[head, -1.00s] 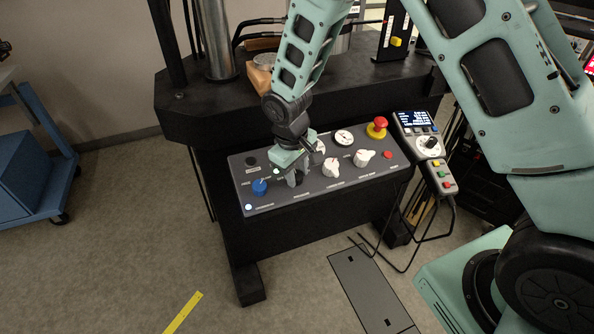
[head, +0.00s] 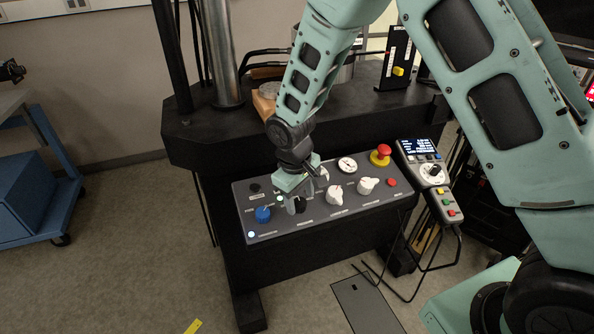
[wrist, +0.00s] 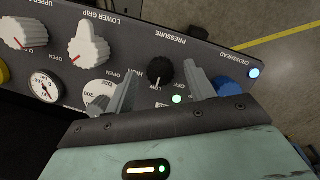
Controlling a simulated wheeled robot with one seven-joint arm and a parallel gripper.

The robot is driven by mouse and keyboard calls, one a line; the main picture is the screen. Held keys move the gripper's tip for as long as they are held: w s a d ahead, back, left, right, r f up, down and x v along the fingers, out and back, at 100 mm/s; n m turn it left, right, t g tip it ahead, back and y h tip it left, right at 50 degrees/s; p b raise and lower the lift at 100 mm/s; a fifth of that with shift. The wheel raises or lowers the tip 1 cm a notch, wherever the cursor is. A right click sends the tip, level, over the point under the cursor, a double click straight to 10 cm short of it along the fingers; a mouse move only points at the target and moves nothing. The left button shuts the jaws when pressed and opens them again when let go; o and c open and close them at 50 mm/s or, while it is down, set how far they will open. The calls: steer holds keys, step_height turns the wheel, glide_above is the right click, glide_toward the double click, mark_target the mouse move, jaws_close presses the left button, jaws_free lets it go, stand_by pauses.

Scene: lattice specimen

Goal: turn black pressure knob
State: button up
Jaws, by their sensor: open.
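The black pressure knob (wrist: 163,74) sits on the grey control panel (wrist: 215,62), with LOW and HIGH printed beside it. In the wrist view it lies between the two fingers of my gripper (wrist: 160,70), with a visible gap on either side. The fingers are open and hold nothing. In the head view my gripper (head: 293,205) is low over the panel and partly hides the black knob (head: 301,204). I cannot tell how far down the knob the fingertips reach.
A blue knob (wrist: 228,86) is close to the right finger. White knobs (wrist: 88,47) and a round gauge (wrist: 45,86) are on the other side. A red emergency button (head: 381,153) and a pendant (head: 424,160) are at the right.

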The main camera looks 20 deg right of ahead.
mark_target(294, 217)
step_height(294, 217, up, 16)
steer(key=a, duration=0.2)
steer(key=shift+s, duration=0.4)
steer(key=shift+r, duration=0.1)
steer(key=s+a+r+n+y+p, duration=0.1)
steer(key=s+a, duration=0.1)
steer(key=s, duration=1.1)
steer(key=s+a+r+n, duration=0.1)
steer(key=s+a, duration=0.1)
steer(key=s, duration=1.1)
steer(key=shift+s+g+y+p, duration=0.15)
steer(key=shift+g+y+p, duration=0.15)
steer(key=shift+y+p, duration=0.1)
stand_by(0.5)
